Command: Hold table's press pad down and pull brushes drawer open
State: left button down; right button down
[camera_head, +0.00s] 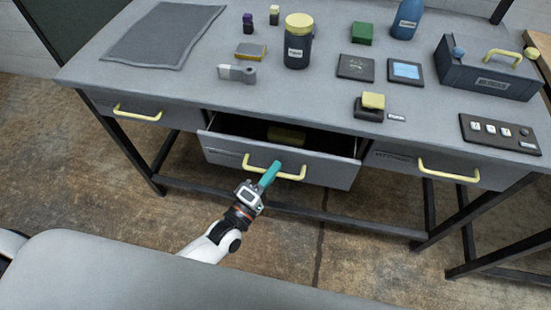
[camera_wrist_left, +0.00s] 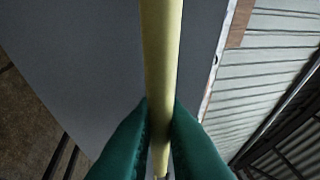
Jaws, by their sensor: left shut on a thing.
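The middle drawer (camera_head: 225,158) of the grey table (camera_head: 200,90) stands partly open, with a yellow handle (camera_head: 290,177) on its front. Its label is too small to read. My left gripper (camera_head: 271,172) is at this handle, and its teal fingers are shut on it. In the left wrist view the fingers (camera_wrist_left: 160,110) close on both sides of the yellow bar (camera_wrist_left: 162,50). The press pad appears to be the yellow block on a black base (camera_head: 373,101) near the table's front edge; nothing touches it. My right gripper is not in view.
A yellow item (camera_head: 287,135) lies inside the open drawer. A left drawer (camera_head: 140,110) and a right drawer (camera_head: 440,170) are shut. A dark jar (camera_head: 298,50), a grey tool (camera_head: 237,73), a toolbox (camera_head: 487,72) and a switch panel (camera_head: 500,132) stand on the tabletop.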

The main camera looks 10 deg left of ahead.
pick_arm(q)
jog(key=s+p, duration=0.1)
jog(key=s, duration=0.9)
jog(key=shift+s, duration=0.2)
jog(key=c, duration=1.5)
grip_release()
jog(key=shift+w, duration=0.1)
jog(key=b+v, duration=0.1)
jog(key=v, duration=1.1)
jog(key=shift+b, duration=0.4)
jog(key=shift+f, duration=0.1)
